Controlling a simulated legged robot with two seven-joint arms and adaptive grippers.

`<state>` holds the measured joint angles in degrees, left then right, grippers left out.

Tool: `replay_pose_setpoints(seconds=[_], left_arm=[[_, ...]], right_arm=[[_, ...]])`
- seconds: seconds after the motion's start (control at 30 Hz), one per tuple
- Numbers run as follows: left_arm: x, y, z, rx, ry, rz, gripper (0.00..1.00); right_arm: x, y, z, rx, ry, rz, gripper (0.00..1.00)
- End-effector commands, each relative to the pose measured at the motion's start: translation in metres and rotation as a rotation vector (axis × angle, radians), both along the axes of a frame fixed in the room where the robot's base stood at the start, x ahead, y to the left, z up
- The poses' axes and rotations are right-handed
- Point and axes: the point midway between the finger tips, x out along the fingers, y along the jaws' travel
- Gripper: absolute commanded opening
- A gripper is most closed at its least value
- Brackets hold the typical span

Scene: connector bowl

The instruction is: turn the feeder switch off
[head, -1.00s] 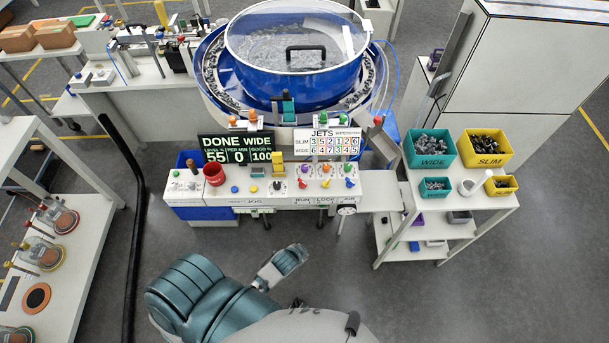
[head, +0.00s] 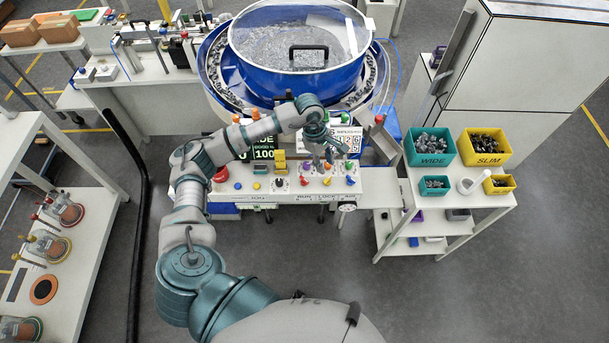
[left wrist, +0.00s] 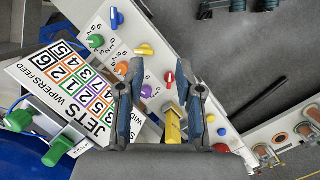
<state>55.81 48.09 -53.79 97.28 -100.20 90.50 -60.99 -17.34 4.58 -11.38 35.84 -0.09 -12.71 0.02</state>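The feeder's white control panel (head: 240,196) holds several coloured knobs, buttons and a black-handled switch (head: 279,183) on a white plate. I cannot tell which control is the feeder switch. My left gripper (head: 322,155) hangs over the right half of the panel, near the dials. In the left wrist view my left gripper (left wrist: 160,95) is open, with nothing between its fingers. A red knob (left wrist: 169,77) and a purple knob (left wrist: 147,91) show below and between the fingertips, and a yellow block (left wrist: 172,125) shows nearer the palm. My right gripper is not in view.
A blue bowl with a clear cover (head: 295,70) stands behind the panel. My left forearm partly covers the display (head: 262,142), and the JETS card (left wrist: 65,88) is beside the dials. A cart with bins (head: 432,148) stands right. The floor in front is clear.

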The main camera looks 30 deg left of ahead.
Motion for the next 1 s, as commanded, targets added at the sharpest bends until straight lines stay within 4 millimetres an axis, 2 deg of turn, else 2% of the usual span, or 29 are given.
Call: replay_pose_setpoints(seconds=[0.03, 0.1, 0.2, 0.37, 0.8, 1.0], left_arm=[[0.003, 0.027, 0.009, 0.099, -0.004, -0.011, 0.35], [0.003, 0.054, 0.017, 0.198, 0.003, -0.021, 0.35], [0.002, 0.072, 0.020, 0.263, 0.014, -0.025, 0.35], [0.001, 0.072, 0.002, 0.275, 0.020, -0.028, 0.35], [0.000, 0.073, -0.101, 0.269, 0.020, -0.026, 0.35], [0.001, 0.072, -0.135, 0.267, 0.017, -0.025, 0.35]], right_arm=[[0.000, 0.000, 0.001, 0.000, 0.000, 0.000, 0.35], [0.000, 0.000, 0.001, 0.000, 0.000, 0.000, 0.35], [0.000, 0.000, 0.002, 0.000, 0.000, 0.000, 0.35], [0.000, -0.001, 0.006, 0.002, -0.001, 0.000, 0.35], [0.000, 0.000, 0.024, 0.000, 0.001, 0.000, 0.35], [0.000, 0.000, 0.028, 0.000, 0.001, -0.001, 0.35]])
